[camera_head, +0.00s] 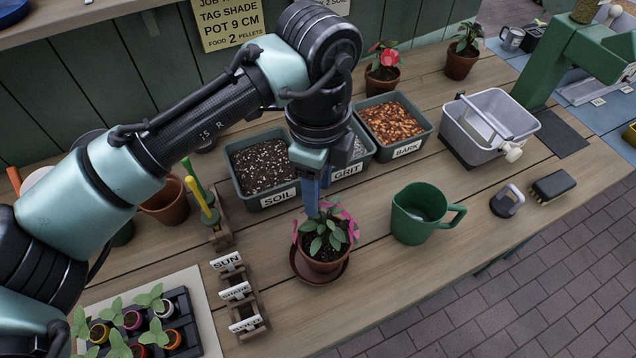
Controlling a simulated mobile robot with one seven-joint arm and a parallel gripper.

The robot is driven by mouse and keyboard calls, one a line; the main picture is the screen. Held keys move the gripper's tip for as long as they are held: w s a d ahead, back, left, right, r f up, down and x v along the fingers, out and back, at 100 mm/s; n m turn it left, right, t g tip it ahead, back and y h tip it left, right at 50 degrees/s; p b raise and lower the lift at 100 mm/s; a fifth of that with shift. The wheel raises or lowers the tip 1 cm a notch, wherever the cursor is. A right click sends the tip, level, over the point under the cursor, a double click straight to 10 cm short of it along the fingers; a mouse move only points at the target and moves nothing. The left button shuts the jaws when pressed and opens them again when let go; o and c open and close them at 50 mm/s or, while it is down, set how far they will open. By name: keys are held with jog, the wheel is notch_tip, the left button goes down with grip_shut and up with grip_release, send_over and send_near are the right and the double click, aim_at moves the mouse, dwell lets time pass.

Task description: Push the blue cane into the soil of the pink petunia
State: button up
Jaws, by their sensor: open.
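The pink petunia (322,234) grows in a terracotta pot on a saucer (318,275) at the middle of the bench. Its leaves and pink flowers hide much of the soil. My gripper (315,182) points down just above the plant, its jaws open. A blue upright strip (312,195) runs from between the jaws to the leaves. It looks like the blue cane, but I cannot tell it clearly from a finger. Its lower end is hidden by leaves, so I cannot tell whether it is in the soil.
A rack with yellow and green canes (204,205) stands left of the petunia, above a label rack (238,295). Soil (262,165), grit and bark tubs stand behind. A green mug (420,212) is to the right. A seedling tray (178,325) is front left.

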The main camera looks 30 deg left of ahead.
notch_tip(320, 180, up, 13)
dwell(0.5)
dwell(0.5)
